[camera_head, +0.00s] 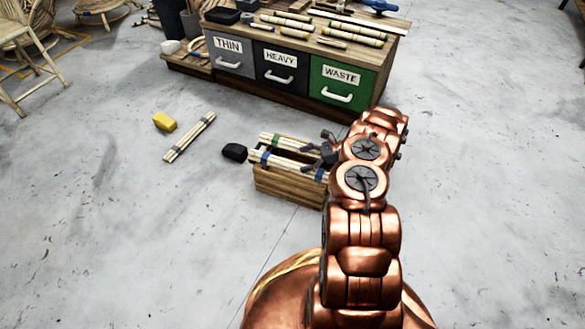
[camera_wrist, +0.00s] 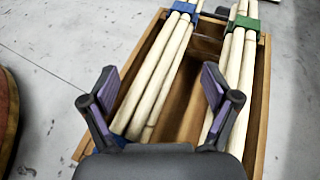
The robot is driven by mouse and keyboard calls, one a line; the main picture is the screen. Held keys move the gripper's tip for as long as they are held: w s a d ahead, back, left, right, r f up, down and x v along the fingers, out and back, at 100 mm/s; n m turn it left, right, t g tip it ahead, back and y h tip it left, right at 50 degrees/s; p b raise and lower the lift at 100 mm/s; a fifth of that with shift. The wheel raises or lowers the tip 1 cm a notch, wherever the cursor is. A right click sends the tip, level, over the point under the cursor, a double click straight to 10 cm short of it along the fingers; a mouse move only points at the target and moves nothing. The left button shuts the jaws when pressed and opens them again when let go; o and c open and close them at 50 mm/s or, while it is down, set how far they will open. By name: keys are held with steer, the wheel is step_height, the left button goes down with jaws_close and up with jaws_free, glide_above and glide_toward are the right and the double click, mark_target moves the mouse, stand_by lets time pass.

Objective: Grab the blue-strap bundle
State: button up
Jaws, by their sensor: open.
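The blue-strap bundle (camera_head: 289,163) of pale rods lies in an open wooden crate (camera_head: 285,184). In the wrist view this bundle (camera_wrist: 157,80) runs up the picture between my fingers, with a blue strap near the top. My gripper (camera_wrist: 159,82) is open, with one finger on either side of the bundle in that view. I cannot tell how high the fingers are above it. A green-strap bundle (camera_wrist: 236,60) lies along the crate's right side, partly behind my right finger. In the head view my gripper (camera_head: 322,152) is at the crate's right end, and my arm hides part of the crate.
A loose bundle (camera_head: 189,137) lies on the floor to the left, near a yellow block (camera_head: 164,122). A black object (camera_head: 234,152) is beside the crate. Behind stands a bench with drawers labelled THIN, HEAVY and WASTE (camera_head: 340,84). The floor at left is mostly clear.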

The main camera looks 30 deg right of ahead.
mark_target(292, 162)
steer(key=b+x, duration=0.2)
steer(key=x, duration=0.3)
steer(key=shift+w+d+f+b, duration=0.1)
steer(key=shift+d+f+b, duration=0.05)
steer(key=shift+b, duration=0.2)
steer(key=c, duration=1.4)
steer(key=shift+c, duration=0.2)
